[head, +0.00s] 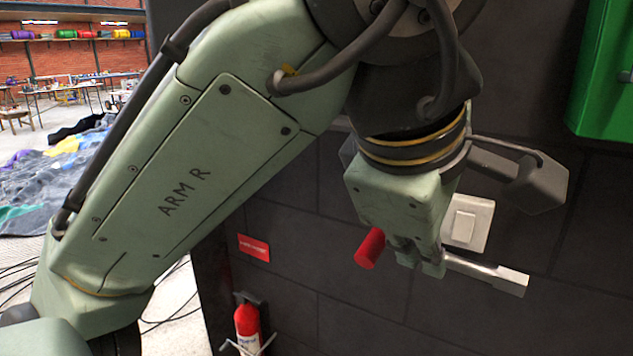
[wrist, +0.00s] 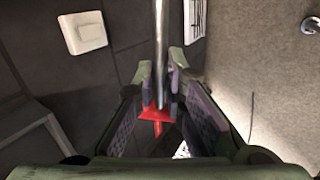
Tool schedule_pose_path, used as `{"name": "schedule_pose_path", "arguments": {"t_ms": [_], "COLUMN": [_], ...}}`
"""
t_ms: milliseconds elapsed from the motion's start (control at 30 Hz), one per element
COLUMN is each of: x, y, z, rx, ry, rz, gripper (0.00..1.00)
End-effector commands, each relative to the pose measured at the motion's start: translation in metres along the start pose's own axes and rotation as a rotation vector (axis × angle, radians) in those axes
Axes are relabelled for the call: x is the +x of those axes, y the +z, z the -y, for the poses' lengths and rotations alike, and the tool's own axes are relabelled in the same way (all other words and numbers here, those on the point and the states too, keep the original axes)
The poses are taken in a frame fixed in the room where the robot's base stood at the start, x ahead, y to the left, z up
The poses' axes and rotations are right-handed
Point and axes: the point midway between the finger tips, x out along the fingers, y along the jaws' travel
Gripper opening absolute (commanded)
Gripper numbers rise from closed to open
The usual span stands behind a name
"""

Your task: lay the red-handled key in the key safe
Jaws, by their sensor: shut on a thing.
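My gripper (head: 420,262) is shut on the red-handled key (head: 370,248), in front of the dark wall. The red handle sticks out to the left of the fingers, and the silver shaft (head: 480,269) with its bit reaches out to the right. In the wrist view, my gripper (wrist: 160,85) has the key's shaft (wrist: 160,45) between its fingertips, with the red handle (wrist: 156,116) below. A green box (head: 605,75) hangs on the wall at the upper right, cut off by the picture edge. I cannot tell whether it is the key safe.
A white switch (head: 468,222) is on the wall just behind my gripper. A red sign (head: 254,248) and a fire extinguisher (head: 248,325) are lower left. Cables lie on the pale floor at left. A hook-like metal thing (wrist: 311,23) shows in the wrist view's upper right.

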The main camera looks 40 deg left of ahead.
Motion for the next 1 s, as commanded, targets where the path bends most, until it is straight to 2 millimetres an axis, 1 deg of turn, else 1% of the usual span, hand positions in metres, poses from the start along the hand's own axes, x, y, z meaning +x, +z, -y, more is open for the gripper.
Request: {"name": "schedule_pose_path", "arguments": {"t_ms": [33,67,100,167,200,300,400,433,500,600,767,1000], "x": [-0.019,-0.031,-0.047,-0.070,-0.084,-0.113,-0.133,-0.137,-0.145,-0.150,-0.149,-0.138], "y": [-0.019,-0.031,-0.047,-0.071,-0.087,-0.124,-0.152,-0.159,-0.171,-0.179,-0.182,-0.183], "z": [-0.013,-0.021,-0.028,-0.036,-0.040,-0.043,-0.041,-0.040,-0.038,-0.037,-0.042,-0.057], "rx": [-0.008,-0.010,-0.012,-0.020,-0.026,-0.041,-0.054,-0.056,-0.061,-0.063,-0.064,-0.062], "ry": [0.082,0.129,0.190,0.278,0.332,0.445,0.522,0.539,0.569,0.590,0.594,0.592], "rz": [0.008,0.007,0.005,-0.002,-0.009,-0.028,-0.048,-0.053,-0.063,-0.072,-0.074,-0.073], "gripper": [0.00,0.00,0.00,0.00,0.00,0.00,0.00,0.00,0.00,0.00,0.00,0.00]}}
